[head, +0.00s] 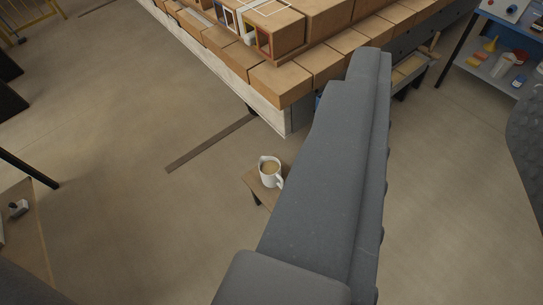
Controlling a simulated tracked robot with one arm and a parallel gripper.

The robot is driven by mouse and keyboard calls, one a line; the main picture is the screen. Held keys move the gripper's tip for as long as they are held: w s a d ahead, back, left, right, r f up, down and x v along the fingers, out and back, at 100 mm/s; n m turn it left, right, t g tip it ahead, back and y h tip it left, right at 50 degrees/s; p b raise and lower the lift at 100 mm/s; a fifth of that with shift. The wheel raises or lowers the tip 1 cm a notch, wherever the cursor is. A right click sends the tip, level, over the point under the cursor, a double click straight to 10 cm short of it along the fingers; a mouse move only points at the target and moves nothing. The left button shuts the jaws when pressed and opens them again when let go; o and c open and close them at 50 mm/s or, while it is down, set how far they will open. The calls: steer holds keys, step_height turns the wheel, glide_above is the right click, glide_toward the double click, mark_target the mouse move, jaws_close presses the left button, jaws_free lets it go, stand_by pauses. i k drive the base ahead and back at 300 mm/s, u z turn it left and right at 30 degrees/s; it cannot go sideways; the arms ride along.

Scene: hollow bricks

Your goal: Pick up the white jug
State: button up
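The white jug (278,181) stands upright near the middle of the head view, with something tan-brown inside it. Its handle is on the right side. It rests on a small wooden stool (252,180) with dark legs, partly hidden behind my gripper. My gripper (368,60) is a large dark grey shape reaching from the bottom edge up to the right of the jug. In the picture it lies just beside the jug, and no contact shows. Its fingers cannot be told apart, and nothing is seen held in it.
A long table stacked with hollow bricks (285,85) stands behind the stool, with its corner close by. A shelf unit (484,70) with small items is at top right. A board with a small object (18,208) is at far left. The floor to the left is mostly clear.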

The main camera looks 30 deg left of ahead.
mark_target(269, 167)
steer(key=u, duration=0.1)
steer(key=i, duration=1.1)
steer(key=u, duration=0.15)
